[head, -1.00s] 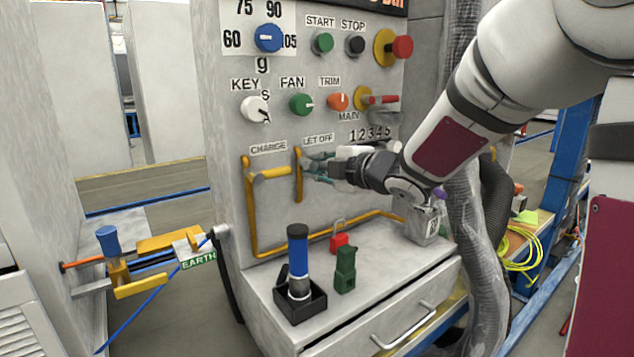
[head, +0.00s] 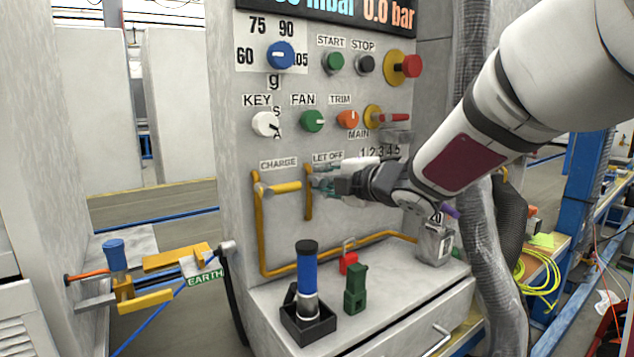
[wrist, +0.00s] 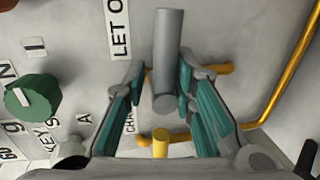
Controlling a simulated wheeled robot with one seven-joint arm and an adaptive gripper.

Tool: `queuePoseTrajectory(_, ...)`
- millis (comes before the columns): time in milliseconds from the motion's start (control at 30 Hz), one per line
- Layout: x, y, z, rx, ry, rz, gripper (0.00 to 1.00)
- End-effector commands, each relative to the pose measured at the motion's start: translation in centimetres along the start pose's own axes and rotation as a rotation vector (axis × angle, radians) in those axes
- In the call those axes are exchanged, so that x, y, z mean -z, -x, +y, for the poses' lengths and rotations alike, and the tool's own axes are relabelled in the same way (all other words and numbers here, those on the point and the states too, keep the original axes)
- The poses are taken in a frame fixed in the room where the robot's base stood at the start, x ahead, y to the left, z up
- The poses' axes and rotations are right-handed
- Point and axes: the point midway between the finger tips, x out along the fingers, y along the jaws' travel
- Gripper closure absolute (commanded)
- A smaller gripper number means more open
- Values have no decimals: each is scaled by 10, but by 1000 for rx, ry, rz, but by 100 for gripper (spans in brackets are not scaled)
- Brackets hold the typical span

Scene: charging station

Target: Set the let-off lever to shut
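The LET OFF label (head: 328,157) is on the grey panel above a vertical yellow pipe (head: 308,205). My gripper (head: 320,181) is at the panel just below that label and covers most of the lever there. In the wrist view a grey bar (wrist: 167,60), seemingly the let-off lever's handle, lies between the two teal finger pads of my gripper (wrist: 165,100). The fingers are apart, one on each side of the bar, with visible gaps. Whether a pad touches it lower down cannot be told. The LET OFF label also shows in the wrist view (wrist: 120,28).
The yellow CHARGE lever (head: 285,187) sits just left of my gripper. Knobs, including the green FAN knob (head: 313,121), are above. A blue cylinder (head: 307,270), a green block (head: 355,288) and a red padlock (head: 348,260) stand on the ledge below.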

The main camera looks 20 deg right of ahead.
Motion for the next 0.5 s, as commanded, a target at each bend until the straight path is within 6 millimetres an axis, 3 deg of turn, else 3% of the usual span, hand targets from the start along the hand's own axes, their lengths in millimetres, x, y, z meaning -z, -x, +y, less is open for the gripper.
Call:
queuePoseTrajectory(333, 0, 1, -1, 2, -2, -1, 64)
queuePoseTrajectory(500, -1, 18, 0, 1, -1, -4, 64)
